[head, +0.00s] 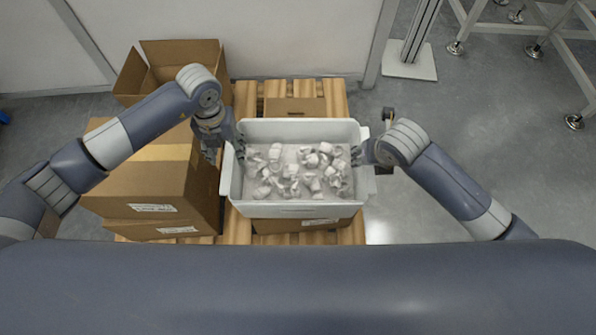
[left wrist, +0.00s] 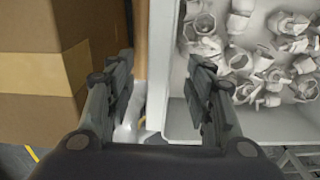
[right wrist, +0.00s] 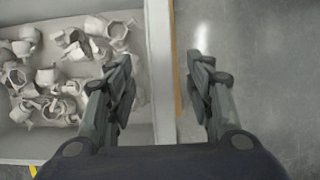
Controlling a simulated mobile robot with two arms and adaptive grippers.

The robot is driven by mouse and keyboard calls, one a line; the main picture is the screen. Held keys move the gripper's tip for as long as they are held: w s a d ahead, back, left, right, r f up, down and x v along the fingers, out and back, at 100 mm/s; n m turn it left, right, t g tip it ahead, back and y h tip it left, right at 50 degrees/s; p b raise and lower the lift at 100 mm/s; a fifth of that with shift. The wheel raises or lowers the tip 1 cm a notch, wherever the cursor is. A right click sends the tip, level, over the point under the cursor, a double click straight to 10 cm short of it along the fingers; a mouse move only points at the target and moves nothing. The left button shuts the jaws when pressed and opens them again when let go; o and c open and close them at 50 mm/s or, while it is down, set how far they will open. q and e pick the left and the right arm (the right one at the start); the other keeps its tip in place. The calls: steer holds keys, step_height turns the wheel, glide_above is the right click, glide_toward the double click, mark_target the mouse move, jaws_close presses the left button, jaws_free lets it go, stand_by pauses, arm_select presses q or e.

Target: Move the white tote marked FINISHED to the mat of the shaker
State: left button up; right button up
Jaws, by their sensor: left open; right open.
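No FINISHED marking is readable. My left gripper (head: 232,145) is open at the tote's left wall; in the left wrist view its fingers (left wrist: 165,75) lie on either side of that wall (left wrist: 160,60). My right gripper (head: 364,152) is open at the right wall; in the right wrist view its fingers (right wrist: 163,75) straddle that wall (right wrist: 158,60). I cannot tell whether the fingers touch the walls. The shaker and its mat are not in view.
Stacked closed cardboard boxes (head: 145,185) stand close left of the tote, near my left arm. An open carton (head: 165,65) is behind them. The pallet (head: 238,228) shows around the tote.

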mark_target(229, 158)
arm_select(q)
steer(key=shift+f, duration=2.15)
arm_select(e)
steer(key=shift+x, duration=2.15)
arm_select(q)
jaws_close()
arm_select(e)
jaws_close()
arm_select(q)
steer(key=shift+r, duration=0.2)
arm_select(e)
steer(key=shift+w+r, duration=0.1)
steer(key=shift+r, duration=0.15)
